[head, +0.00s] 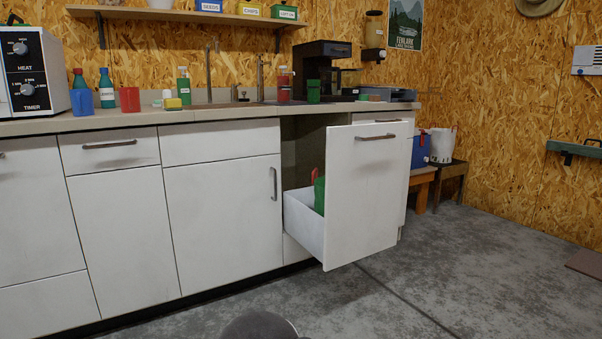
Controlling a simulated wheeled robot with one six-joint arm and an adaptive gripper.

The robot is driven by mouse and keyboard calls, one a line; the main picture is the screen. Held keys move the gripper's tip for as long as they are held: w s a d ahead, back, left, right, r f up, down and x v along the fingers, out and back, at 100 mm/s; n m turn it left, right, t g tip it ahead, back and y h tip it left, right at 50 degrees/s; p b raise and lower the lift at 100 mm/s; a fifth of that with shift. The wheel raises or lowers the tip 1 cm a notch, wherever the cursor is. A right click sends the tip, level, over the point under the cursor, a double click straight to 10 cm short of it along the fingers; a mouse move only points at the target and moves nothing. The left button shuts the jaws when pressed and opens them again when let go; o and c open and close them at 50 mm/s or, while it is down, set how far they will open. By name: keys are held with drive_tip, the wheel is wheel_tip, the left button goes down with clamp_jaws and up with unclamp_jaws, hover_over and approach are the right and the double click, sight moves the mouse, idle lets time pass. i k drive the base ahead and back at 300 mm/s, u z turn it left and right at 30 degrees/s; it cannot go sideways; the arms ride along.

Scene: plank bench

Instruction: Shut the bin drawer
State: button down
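The bin drawer (362,195) stands pulled out from the row of white cabinets. Its tall white front panel is well clear of the cabinet face and has a metal handle (376,137) near the top. Behind the panel shows the white drawer side (303,222). Something green (319,195) with a red part stands inside the drawer, mostly hidden by the front. The opening above the drawer is dark. My gripper is not in this view.
Grey concrete floor (440,270) is clear in front of and right of the drawer. A dark rounded shape (260,327) shows at the bottom edge. The worktop (225,113) holds bottles, cups and a coffee machine (322,68). A wooden stool (446,180) stands beyond the cabinets.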

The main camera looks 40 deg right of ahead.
sight(365, 163)
drive_tip(key=z, duration=0.3)
drive_tip(key=i, duration=0.95)
drive_tip(key=z, duration=0.75)
